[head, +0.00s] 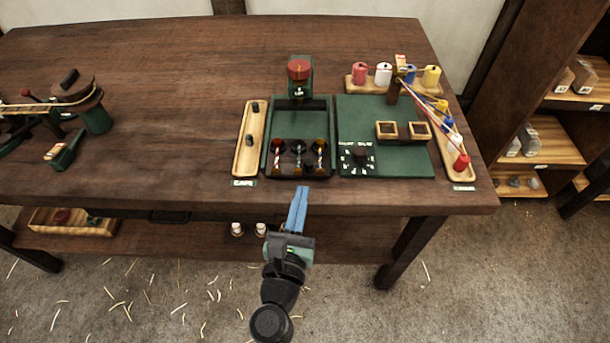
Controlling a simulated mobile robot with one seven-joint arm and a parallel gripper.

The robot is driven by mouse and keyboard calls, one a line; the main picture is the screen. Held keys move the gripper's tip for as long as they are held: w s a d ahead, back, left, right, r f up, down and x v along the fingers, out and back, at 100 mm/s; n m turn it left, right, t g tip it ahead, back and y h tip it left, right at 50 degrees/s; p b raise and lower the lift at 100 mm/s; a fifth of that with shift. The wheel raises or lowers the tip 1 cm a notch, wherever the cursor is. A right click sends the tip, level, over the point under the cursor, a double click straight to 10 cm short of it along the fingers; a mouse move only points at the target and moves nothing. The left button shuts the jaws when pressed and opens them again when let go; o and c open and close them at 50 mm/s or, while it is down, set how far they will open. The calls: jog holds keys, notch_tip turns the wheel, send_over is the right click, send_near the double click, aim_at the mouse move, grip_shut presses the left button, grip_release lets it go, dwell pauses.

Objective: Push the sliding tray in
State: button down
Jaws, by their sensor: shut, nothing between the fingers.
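A dark tray (286,172) with several round cups in a row sits at the front of a green frame (267,135) on the table. Small coloured pieces, including red and yellow ones, show in the cups. The tray appears to lie at the near end of the frame, with dark open space behind the cups. My gripper (302,189) has long blue fingers, shut together with nothing between them. The fingertips are at the table's front edge, just in front of the tray in the picture. I cannot tell whether they touch it.
A wooden tray (240,166) with dark pieces lies left of the frame. A green board (410,165) with a dial and two small wooden boxes is right of it. A red-topped post (299,70) stands behind. Coloured spools (432,75) are at the back right. The table's middle left is clear.

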send_near(306, 147)
jog(key=shift+d+r, duration=0.55)
jog(key=shift+d, duration=0.25)
jog(key=w+b, duration=0.2)
jog(key=w, duration=0.8)
jog(key=shift+r, duration=0.35)
